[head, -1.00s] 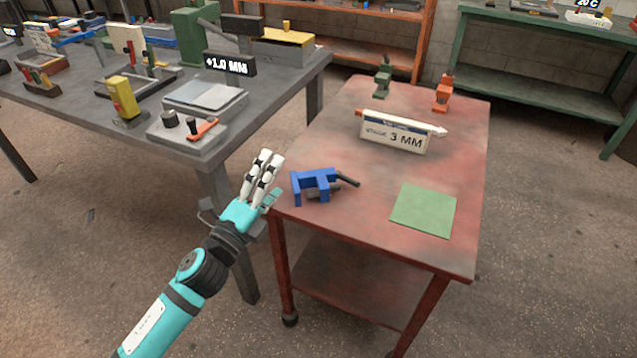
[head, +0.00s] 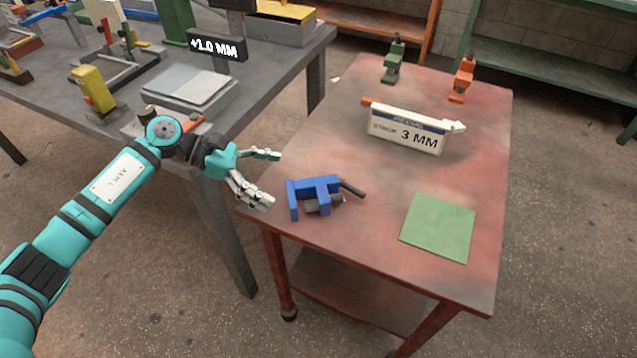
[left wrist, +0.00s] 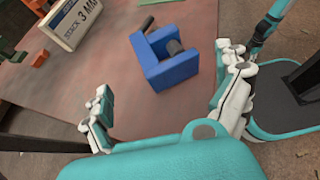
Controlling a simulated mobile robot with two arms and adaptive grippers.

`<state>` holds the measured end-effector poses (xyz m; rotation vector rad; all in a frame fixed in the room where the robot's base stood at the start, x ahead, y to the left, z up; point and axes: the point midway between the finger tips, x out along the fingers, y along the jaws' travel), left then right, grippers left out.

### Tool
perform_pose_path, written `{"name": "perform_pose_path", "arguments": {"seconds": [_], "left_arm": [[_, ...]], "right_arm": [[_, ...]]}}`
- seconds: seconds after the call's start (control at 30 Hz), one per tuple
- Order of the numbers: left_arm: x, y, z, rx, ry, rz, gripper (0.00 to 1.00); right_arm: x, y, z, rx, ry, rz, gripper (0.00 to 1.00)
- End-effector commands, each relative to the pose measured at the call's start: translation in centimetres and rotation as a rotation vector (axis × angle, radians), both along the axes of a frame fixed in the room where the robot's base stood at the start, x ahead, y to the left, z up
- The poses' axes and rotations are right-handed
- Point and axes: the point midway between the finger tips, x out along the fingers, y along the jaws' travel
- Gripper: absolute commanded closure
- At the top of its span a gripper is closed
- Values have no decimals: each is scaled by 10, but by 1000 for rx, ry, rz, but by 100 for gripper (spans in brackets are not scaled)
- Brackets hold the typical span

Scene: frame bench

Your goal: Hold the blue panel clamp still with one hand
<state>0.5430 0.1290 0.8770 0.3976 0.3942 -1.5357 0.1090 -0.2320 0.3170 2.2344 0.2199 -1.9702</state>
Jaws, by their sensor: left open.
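The blue panel clamp (head: 316,188) lies on the red cart top (head: 375,240) near its left edge, its dark handle pointing right. My left gripper (head: 268,177) is open and empty just left of the clamp, its fingers apart and facing it. In the left wrist view the blue clamp (left wrist: 172,62) sits ahead, beyond and between the spread fingers of my left gripper (left wrist: 165,95), and no finger appears to touch it. My right gripper is not in view.
A grey bench (head: 275,65) with tools stands to the left, across a gap.

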Motion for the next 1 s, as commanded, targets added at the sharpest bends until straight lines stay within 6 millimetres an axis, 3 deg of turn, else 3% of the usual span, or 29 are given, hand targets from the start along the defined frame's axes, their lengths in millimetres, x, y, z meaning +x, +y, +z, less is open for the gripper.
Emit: {"name": "perform_pose_path", "arguments": {"seconds": [0.1, 0.27, 0.4, 0.5, 0.7, 1.0], "left_arm": [[-1, -13, -4, -4, 4, -3, 0], [-1, -34, -15, -5, 3, -2, 0], [-1, -53, -26, -6, 4, -1, 0], [0, -63, -38, -5, -1, 0, 0], [0, -79, -44, -5, 0, 0, 0], [-2, -84, -48, 0, 4, 0, 0]], "right_arm": [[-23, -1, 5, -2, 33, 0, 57], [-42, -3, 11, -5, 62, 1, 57], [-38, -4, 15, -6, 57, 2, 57], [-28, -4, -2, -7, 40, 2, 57], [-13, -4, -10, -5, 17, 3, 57], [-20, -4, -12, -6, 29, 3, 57]]}}
